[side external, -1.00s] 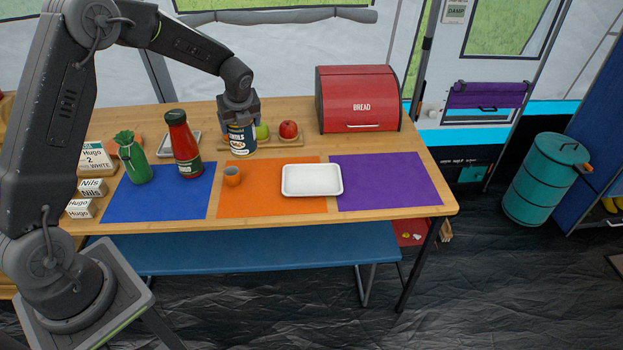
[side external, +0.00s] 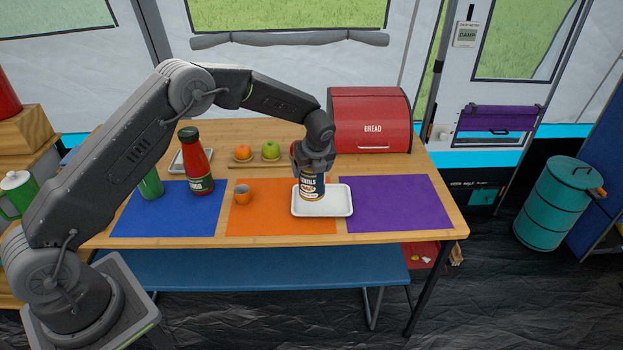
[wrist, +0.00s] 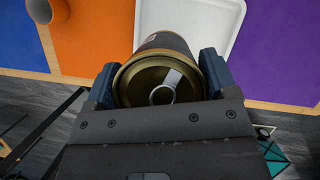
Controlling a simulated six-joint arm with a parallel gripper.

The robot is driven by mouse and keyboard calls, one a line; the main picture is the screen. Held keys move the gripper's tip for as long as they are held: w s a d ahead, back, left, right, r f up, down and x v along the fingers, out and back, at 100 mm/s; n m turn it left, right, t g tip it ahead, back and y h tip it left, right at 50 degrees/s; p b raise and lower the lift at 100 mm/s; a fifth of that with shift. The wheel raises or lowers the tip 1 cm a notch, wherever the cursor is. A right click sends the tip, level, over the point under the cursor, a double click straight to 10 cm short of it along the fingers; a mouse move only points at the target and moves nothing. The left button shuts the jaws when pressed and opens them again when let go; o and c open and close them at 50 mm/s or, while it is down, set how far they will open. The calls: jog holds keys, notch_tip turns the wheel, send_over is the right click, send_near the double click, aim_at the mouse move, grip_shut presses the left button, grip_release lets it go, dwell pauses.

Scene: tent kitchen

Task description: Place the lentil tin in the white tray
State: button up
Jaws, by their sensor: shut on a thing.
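The lentil tin (side external: 312,188) has a dark blue label and is upright in the side view. My gripper (side external: 314,168) is shut on its top from above. The tin is at the left part of the white tray (side external: 338,206), over it in the picture; I cannot tell whether its base touches the tray floor. In the wrist view the gold lid with a pull ring of the tin (wrist: 160,85) sits between my two fingers (wrist: 160,88). The white tray (wrist: 218,30) shows beyond the tin there, partly hidden by it.
A small orange cup (side external: 242,195) stands left of the tray on the orange mat (side external: 268,222). A red sauce bottle (side external: 195,162) stands on the blue mat (side external: 165,215). Fruit and a red bread bin (side external: 370,120) are behind. The purple mat (side external: 400,200) is clear.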

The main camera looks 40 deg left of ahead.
jog(key=shift+f, duration=1.9)
jog(key=shift+f, duration=0.45)
jog(key=shift+f, duration=0.2)
jog(key=o, duration=1.1)
jog(key=v, duration=1.3)
jog(key=shift+r, duration=0.2)
